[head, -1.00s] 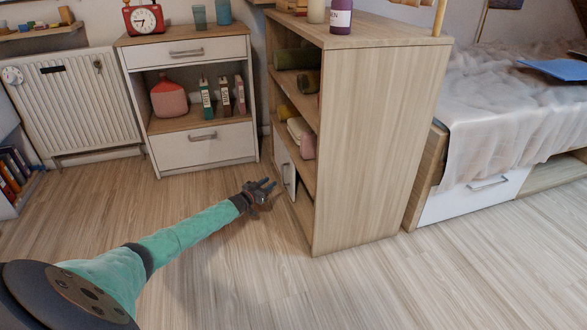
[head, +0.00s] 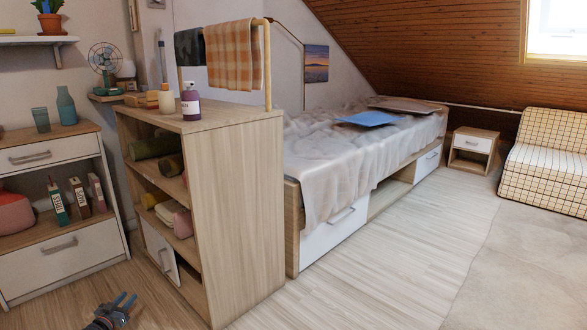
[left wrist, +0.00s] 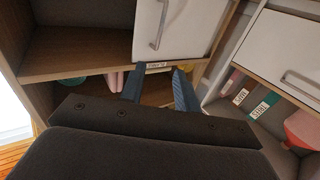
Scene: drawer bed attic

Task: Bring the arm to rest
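My left gripper (head: 122,304) shows at the bottom left of the head view, low over the floor in front of the wooden shelf unit. Its two dark fingers stand apart with nothing between them. In the left wrist view the fingers (left wrist: 159,78) are also spread and empty, with a white door and open shelves beyond them. Most of my left arm is out of the head view. My right gripper is in neither view.
The shelf unit (head: 240,210) holds bottles and rolled cloths; its white lower door (head: 157,247) is close to my gripper. A drawer cabinet (head: 62,262) stands at left. The bed (head: 335,235) is behind the shelf unit. Floor (head: 400,270) at right is clear.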

